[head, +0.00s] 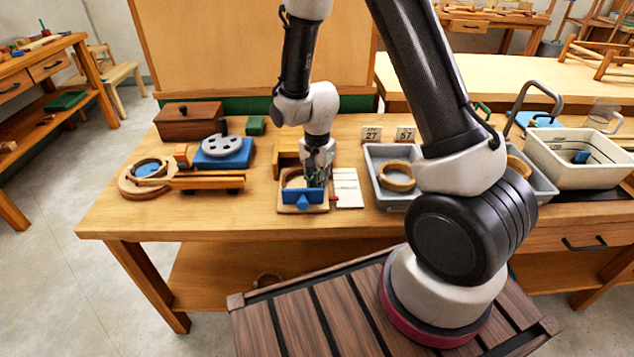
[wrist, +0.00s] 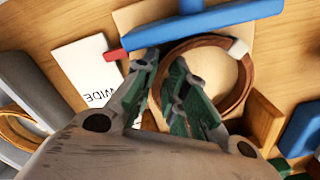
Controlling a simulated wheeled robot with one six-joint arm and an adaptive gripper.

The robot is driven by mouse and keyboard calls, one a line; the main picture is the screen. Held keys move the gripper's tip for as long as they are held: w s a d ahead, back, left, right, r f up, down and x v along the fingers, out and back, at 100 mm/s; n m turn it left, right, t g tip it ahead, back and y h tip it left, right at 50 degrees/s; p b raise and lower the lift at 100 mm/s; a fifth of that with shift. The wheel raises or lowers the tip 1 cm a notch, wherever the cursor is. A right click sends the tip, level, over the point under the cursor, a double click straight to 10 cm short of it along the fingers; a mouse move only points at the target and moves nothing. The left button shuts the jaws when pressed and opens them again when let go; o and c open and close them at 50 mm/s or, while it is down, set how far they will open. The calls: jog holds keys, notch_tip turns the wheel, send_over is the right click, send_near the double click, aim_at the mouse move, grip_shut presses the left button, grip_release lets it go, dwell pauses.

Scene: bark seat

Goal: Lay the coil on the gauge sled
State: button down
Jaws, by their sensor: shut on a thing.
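The coil, a brown ring (wrist: 247,75), is seen over the pale board of the gauge sled (wrist: 135,18) in the wrist view. The sled has a blue bar (wrist: 215,17) across it and a red pointer at one end. In the head view the sled (head: 303,208) sits near the front middle of the bench. My gripper (head: 318,183) is above it, pointing down. In the wrist view my gripper (wrist: 166,62) is shut on the coil's rim, one finger each side. The fingers hide part of the rim. I cannot tell whether the coil touches the board.
A white card (head: 347,188) lies right of the sled. A grey tray (head: 378,204) farther right holds another ring (head: 397,177). A wheeled wooden piece, a blue block with a grey disc (head: 222,148) and a brown box (head: 190,121) stand left. Bare bench lies in front.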

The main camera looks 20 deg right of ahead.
jog(key=shift+f, duration=0.15)
jog(key=c, duration=1.5)
grip_release()
jog(key=shift+o, duration=0.2)
jog(key=s+d+r+n+t, duration=0.1)
jog(key=s+d+r, duration=0.1)
jog(key=r, duration=0.8)
jog(key=s+d+r+n, duration=0.1)
jog(key=d+r, duration=0.1)
jog(key=r, duration=0.9)
jog(key=s+d+r+n+t, duration=0.1)
jog(key=s+d+r+n, duration=0.3)
jog(key=s, duration=0.5)
jog(key=s+d+r+n+t, duration=0.2)
jog(key=s+d+r+n, duration=0.2)
jog(key=s+r, duration=0.3)
jog(key=shift+s+d+r, duration=0.2)
jog(key=shift+s+d, duration=0.05)
jog(key=shift+s, duration=0.9)
